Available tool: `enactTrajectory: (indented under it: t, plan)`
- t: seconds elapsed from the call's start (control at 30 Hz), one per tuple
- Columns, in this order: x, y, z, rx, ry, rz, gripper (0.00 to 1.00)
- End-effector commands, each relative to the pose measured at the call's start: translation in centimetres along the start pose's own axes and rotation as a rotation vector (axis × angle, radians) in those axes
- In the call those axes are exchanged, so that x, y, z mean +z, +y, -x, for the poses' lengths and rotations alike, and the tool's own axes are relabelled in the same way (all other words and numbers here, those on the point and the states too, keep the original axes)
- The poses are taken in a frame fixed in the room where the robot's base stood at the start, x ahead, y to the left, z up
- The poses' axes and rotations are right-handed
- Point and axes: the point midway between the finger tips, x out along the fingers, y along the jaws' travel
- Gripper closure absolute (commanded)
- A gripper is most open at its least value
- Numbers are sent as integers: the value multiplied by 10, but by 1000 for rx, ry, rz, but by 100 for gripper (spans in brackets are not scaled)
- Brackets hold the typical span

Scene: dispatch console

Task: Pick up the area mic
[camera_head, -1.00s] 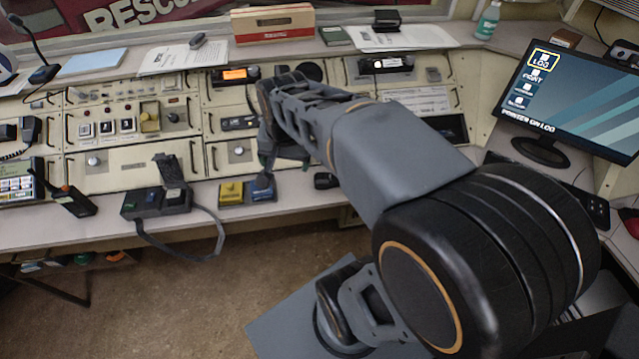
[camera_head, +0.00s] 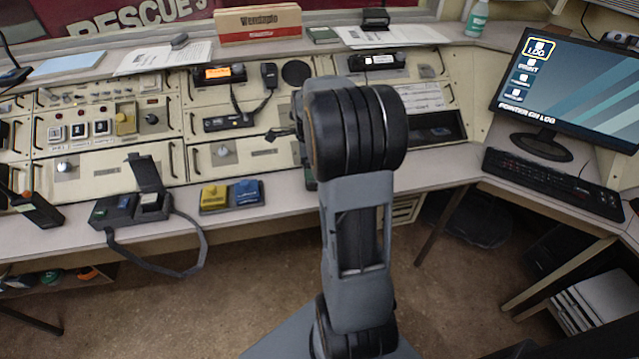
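A black hand mic (camera_head: 269,75) with a cord is on the upper console, between the orange-lit radio and a round speaker. Its cord runs down toward a small black unit (camera_head: 228,121). I cannot read a label that shows whether this is the area mic. A gooseneck mic (camera_head: 14,75) is cut off at the left edge. My arm reaches toward the console right of the hand mic. My gripper is mostly hidden behind my arm; a small dark piece (camera_head: 281,134) beside it may be part of it. Its opening and any contact are hidden.
The orange-lit radio (camera_head: 219,75) is left of the hand mic. A yellow pedal (camera_head: 214,196), a blue pedal (camera_head: 246,192) and a black headset-like unit (camera_head: 131,207) with a hanging strap line the front ledge. A monitor (camera_head: 572,85) and keyboard (camera_head: 553,183) stand right.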

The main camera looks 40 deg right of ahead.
Motion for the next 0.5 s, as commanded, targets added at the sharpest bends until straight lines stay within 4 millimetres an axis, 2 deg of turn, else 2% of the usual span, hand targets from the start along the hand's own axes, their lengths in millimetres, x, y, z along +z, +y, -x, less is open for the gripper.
enactTrajectory:
  t: [0.1, 0.27, 0.5]
  plan:
    - [0, 0, -11, 1, 0, 1, 11]
    - [0, 1, -18, 1, 0, 2, 11]
    - [-4, 1, -50, 4, 0, 2, 11]
